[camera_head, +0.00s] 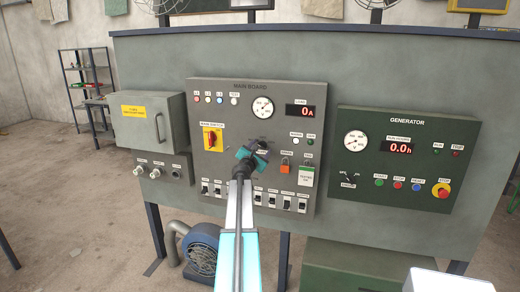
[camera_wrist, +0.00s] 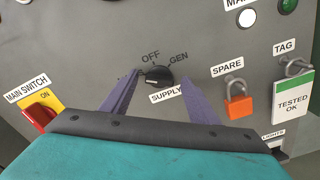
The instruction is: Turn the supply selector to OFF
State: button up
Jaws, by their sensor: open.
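The supply selector (camera_wrist: 158,76) is a black round knob on the grey main board, above its SUPPLY label. OFF is printed above it and GEN to its upper right. A pale mark shows at the knob's left end, so it seems to point left, away from OFF; any label there is hidden by a finger. My gripper (camera_wrist: 160,82) is open, with one purple finger on either side of the knob; I cannot tell whether they touch it. In the head view my gripper (camera_head: 260,148) is at the middle of the main board (camera_head: 232,115) and covers the selector.
The red main switch (camera_head: 211,139) on its yellow plate, marked ON, is left of my gripper. An orange padlock (camera_head: 285,168) and a TESTED OK tag (camera_head: 307,177) hang to the right. Several breakers line the board below. The generator panel (camera_head: 400,160) is further right.

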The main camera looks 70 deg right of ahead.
jog(key=shift+d, duration=0.3)
